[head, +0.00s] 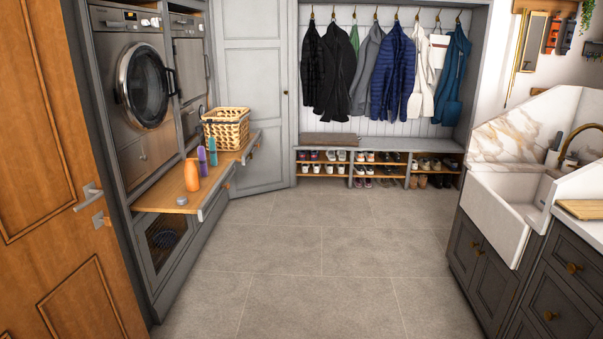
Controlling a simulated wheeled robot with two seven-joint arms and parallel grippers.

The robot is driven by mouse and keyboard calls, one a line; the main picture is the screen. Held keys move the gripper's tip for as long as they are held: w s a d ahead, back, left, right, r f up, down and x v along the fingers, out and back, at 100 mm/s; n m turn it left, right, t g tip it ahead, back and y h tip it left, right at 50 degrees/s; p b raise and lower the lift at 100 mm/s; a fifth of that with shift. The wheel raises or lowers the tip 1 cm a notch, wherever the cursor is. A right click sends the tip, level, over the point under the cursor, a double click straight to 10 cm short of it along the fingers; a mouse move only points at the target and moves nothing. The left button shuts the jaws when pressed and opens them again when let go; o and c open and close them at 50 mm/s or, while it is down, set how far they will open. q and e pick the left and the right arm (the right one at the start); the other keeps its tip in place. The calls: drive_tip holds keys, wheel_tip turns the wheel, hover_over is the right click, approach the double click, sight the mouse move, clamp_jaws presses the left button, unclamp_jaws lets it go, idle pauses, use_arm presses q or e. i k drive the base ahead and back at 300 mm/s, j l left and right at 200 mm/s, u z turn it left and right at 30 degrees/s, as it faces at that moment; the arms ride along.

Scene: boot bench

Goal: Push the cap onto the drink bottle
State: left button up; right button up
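An orange bottle (192,175) stands upright on the wooden pull-out shelf (160,198) below the washing machine. A small grey round piece (182,201), which looks like the cap, lies on the same shelf near its front edge, apart from the bottle. A purple bottle (202,159) and a blue-teal bottle (212,151) stand just behind the orange one. I cannot tell for sure which of the bottles is the drink bottle. Neither of my grippers shows in the head view.
A wicker basket (227,128) stands on the shelf behind the bottles. A wooden door (60,150) with a handle is at the near left. A white sink (505,205) and cabinets stand at the right. The tiled floor (310,260) between is clear.

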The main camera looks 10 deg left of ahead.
sight(190, 171)
drive_tip(key=i+u, duration=0.15)
drive_tip(key=i, duration=0.35)
drive_tip(key=i+l+u, duration=0.2)
drive_tip(key=i, duration=0.25)
drive_tip(key=i+l+u, duration=0.15)
drive_tip(key=i, duration=0.3)
drive_tip(key=i+l+u, duration=0.15)
drive_tip(key=i+u, duration=0.25)
drive_tip(key=i+l+u, duration=0.2)
drive_tip(key=u, duration=0.2)
drive_tip(key=i+l+u, duration=0.25)
drive_tip(key=l+u, duration=0.15)
drive_tip(key=i+l+u, duration=0.2)
drive_tip(key=l+u, duration=0.2)
drive_tip(key=i+l+u, duration=0.15)
drive_tip(key=l+u, duration=0.35)
drive_tip(key=l, duration=0.35)
drive_tip(key=l+u, duration=0.45)
drive_tip(key=l, duration=0.45)
